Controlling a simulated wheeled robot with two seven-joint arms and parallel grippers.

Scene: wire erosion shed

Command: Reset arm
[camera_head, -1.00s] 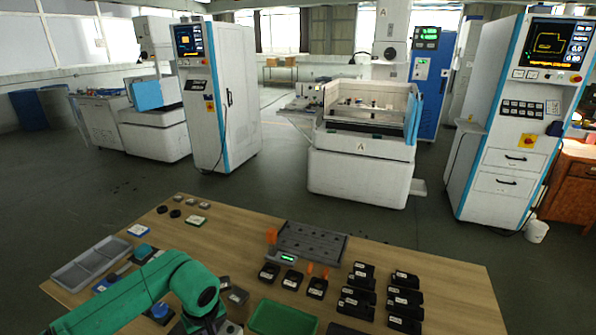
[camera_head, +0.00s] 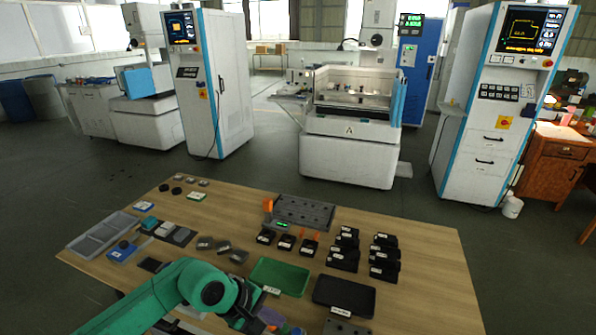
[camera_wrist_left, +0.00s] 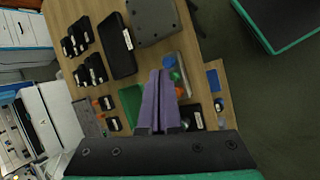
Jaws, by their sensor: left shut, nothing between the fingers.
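My left arm is green and comes in from the lower left in the head view, over the front edge of the wooden table (camera_head: 420,262). My left gripper (camera_head: 270,318) is at the bottom of that view, just in front of the green tray (camera_head: 280,277), and partly cut off. In the left wrist view its two purple fingers (camera_wrist_left: 161,74) lie side by side, shut, with nothing between them. The table, seen from above, is behind them. My right gripper is not in view.
A black tray (camera_head: 344,296) lies right of the green tray. Several black blocks (camera_head: 384,258) and a dark grey holed plate (camera_head: 304,212) stand farther back. A grey divided tray (camera_head: 103,235) is at the left. Machines stand beyond the table across open floor.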

